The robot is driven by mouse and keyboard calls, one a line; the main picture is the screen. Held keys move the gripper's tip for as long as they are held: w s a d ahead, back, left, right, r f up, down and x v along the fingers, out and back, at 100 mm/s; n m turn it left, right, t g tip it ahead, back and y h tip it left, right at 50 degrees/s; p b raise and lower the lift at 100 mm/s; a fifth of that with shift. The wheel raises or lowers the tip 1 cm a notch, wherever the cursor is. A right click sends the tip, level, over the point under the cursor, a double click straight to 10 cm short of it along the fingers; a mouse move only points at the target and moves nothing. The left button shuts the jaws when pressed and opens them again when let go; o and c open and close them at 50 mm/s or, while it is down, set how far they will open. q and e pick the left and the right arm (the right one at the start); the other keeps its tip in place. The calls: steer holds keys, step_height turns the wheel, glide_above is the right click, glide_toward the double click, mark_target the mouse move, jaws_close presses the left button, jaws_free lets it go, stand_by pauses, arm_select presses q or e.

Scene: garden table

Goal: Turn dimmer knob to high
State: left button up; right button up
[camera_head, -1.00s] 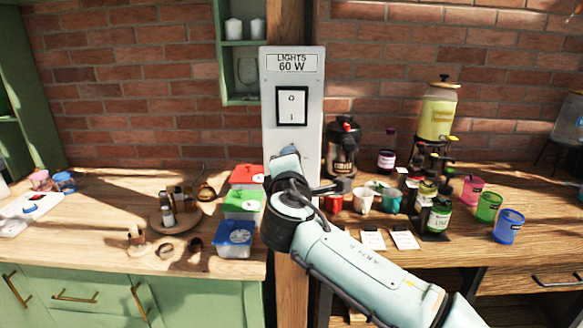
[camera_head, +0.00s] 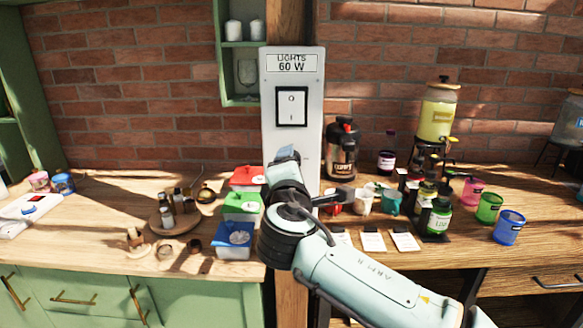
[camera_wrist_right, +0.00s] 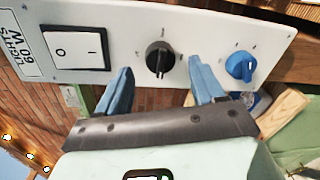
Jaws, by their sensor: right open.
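The white light panel (camera_head: 308,140) stands upright on the post, with a sign reading "LIGHTS 60 W" (camera_head: 292,63) and a rocker switch (camera_head: 292,106). In the right wrist view, it carries a black knob (camera_wrist_right: 159,60) and a blue knob (camera_wrist_right: 240,66), each with small marks around it. I cannot tell from lettering which is the dimmer. My right gripper (camera_wrist_right: 160,66) is open, its blue fingers to either side of the black knob in the picture; nothing is held. In the head view, my right gripper (camera_head: 284,156) and wrist hide both knobs. My left gripper is out of view.
Paper cards (camera_head: 373,241) lie near the front edge.

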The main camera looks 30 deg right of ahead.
steer(key=v, duration=1)
steer(key=shift+s, duration=0.25)
